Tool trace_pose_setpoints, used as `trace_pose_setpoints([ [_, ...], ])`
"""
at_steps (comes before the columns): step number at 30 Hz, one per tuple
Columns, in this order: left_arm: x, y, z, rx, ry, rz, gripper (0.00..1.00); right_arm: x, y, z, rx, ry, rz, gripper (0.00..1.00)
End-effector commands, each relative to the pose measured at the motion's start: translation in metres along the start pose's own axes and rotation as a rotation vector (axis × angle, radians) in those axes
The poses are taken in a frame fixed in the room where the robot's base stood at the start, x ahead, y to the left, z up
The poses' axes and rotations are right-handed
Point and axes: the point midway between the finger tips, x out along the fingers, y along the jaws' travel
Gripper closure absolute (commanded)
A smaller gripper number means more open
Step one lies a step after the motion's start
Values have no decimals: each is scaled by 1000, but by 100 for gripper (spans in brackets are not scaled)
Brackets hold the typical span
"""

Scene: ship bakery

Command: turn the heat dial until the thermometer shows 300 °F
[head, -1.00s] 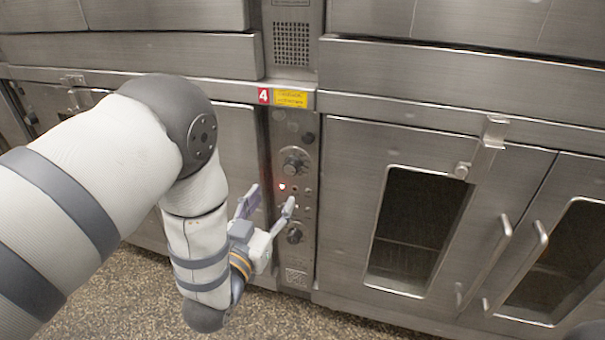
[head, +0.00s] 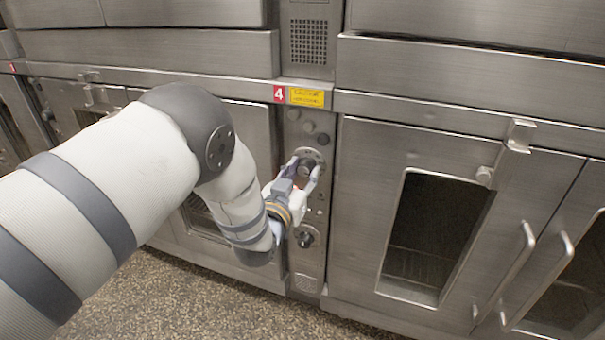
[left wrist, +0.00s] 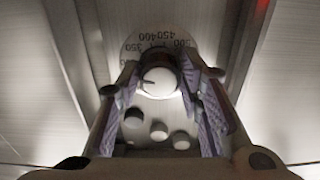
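The heat dial (head: 308,163) is the upper round knob on the narrow steel panel between the oven doors. In the left wrist view, the dial's pale knob face (left wrist: 158,82) has a dark pointer mark, and its plate (left wrist: 160,40) shows upside-down numbers such as 350, 400, 450 and 500. My left gripper (head: 304,168) is at the dial, its fingers on either side of the knob. In the wrist view, gaps seem to show between the purple finger pads and the knob. I cannot make out a thermometer or reading. My right gripper is out of view.
A second dial (head: 306,238) sits lower on the panel. The red 4 label (head: 279,94) and a yellow label (head: 307,97) are higher. A windowed oven door (head: 350,230) stands close at right.

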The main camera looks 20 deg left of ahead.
Motion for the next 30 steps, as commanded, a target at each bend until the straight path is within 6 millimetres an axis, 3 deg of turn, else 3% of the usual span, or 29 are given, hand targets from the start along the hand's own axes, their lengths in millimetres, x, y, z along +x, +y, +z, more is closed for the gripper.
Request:
trace_pose_setpoints([
  [1, 0, 0, 0, 0, 0, 0, 85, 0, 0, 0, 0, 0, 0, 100],
  [3, 0, 0, 0, 0, 0, 0, 97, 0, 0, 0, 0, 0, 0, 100],
  [14, 0, 1, -1, 62, 0, 2, 97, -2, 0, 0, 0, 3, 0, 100],
  [30, -1, 0, 0, 410, -1, 1, 97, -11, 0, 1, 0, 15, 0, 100],
])
